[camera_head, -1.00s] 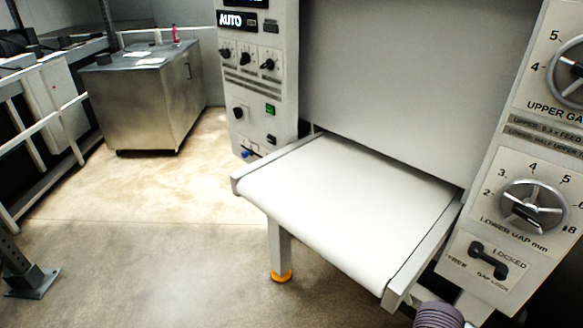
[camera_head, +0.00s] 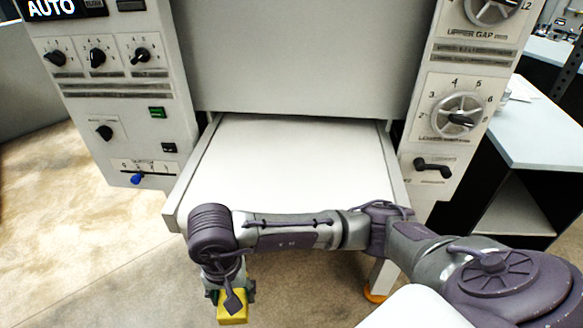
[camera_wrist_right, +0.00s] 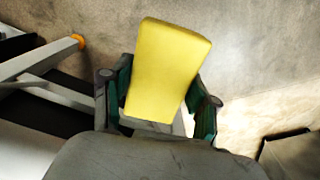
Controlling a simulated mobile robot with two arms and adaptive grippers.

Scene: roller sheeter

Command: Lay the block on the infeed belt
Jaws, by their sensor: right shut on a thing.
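The yellow block (camera_head: 232,308) is in my right gripper (camera_head: 231,296), in front of the infeed belt's near edge and left of its middle in the head view. In the right wrist view the block (camera_wrist_right: 167,68) stands out between the two green-padded fingers of the right gripper (camera_wrist_right: 160,98), which are shut on it. Bare floor shows beyond it. The white infeed belt (camera_head: 290,165) is empty; my right forearm crosses over its near edge and hides part of it. My left gripper is not in view.
Control panels flank the belt: a left one with knobs (camera_head: 105,130) and a right one with gap dials (camera_head: 455,120). Metal side rails (camera_head: 192,185) edge the belt. A table (camera_head: 535,125) stands at the right. Floor is clear at the left.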

